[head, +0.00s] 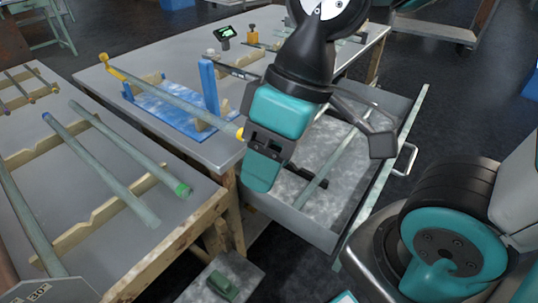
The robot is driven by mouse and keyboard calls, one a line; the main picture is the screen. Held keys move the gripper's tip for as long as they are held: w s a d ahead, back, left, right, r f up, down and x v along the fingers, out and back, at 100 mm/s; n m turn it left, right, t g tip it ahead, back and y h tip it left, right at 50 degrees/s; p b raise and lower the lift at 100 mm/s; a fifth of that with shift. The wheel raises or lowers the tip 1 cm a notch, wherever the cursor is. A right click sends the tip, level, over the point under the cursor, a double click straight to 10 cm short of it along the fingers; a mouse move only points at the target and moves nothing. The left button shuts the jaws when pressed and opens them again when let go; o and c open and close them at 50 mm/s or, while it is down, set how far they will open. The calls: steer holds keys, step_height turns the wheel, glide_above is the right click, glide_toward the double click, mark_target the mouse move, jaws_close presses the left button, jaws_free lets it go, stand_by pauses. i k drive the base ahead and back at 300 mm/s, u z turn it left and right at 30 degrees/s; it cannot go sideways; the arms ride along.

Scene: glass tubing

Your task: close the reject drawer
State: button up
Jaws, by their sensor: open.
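The reject drawer (318,237) is a grey metal drawer pulled out from under the right end of the grey worktable. A glass tube (325,168) lies slantwise inside it. Its front panel, with a pale top edge, is at the right and carries a light handle (405,160). My gripper (318,172) is above the drawer, between the table end and the front panel. Its teal and black fingers are spread apart with nothing seen between them. It is left of the handle and apart from it. My gripper and arm hide part of the drawer's inside and its back.
The worktable (215,148) bears a blue fixture (170,108) holding a tube with yellow ends. A nearer bench at the left holds several tubes on notched wooden rails (105,215). A small grey platform with a green object (223,285) is low in front. Dark floor (465,110) is clear right of the drawer.

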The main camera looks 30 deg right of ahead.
mark_target(324, 221)
steer(key=z, duration=0.55)
steer(key=k, duration=1.3)
steer(key=z, duration=1.2)
steer(key=i, duration=1.1)
steer(key=u, duration=0.85)
steer(key=i, duration=0.35)
steer(key=u, duration=0.45)
